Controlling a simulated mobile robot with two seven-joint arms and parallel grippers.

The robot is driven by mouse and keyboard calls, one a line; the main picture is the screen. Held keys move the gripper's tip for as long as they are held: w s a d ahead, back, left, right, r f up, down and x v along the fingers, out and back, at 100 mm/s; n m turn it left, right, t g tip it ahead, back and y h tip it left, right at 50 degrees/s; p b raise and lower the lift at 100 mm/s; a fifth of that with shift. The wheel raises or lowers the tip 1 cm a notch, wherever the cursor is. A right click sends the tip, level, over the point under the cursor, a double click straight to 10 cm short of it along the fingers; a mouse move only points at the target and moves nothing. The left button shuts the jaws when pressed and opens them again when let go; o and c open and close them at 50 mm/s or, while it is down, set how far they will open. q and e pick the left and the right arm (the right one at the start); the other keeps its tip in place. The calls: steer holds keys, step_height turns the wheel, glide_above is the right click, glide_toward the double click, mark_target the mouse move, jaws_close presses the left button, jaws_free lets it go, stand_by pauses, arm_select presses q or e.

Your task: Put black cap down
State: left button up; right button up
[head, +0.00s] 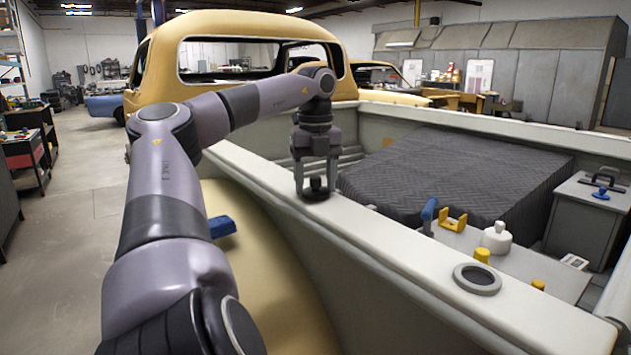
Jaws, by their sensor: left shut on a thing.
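The black cap (315,192) is a small dark round piece at the top edge of the pickup bed's side wall (350,222). My left gripper (316,178) points straight down over that wall and is shut on the cap. The cap's underside is at the rail's top surface; I cannot tell whether it touches or hangs just above. The fingers hide part of the cap. My right gripper does not show.
Inside the bed are a grey quilted pad (450,170), a white knobbed piece (497,238), a yellow bracket (453,219) and a grey toolbox (588,215). A blue block (222,226) sits on the yellow fender.

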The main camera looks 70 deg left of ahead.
arm_select(q)
steer(key=shift+f, duration=0.25)
steer(key=o, duration=1)
steer(key=shift+r, duration=0.1)
steer(key=shift+r, duration=0.1)
steer(key=shift+r, duration=0.2)
step_height(320, 180, up, 12)
steer(key=p, duration=0.3)
steer(key=shift+f, duration=0.1)
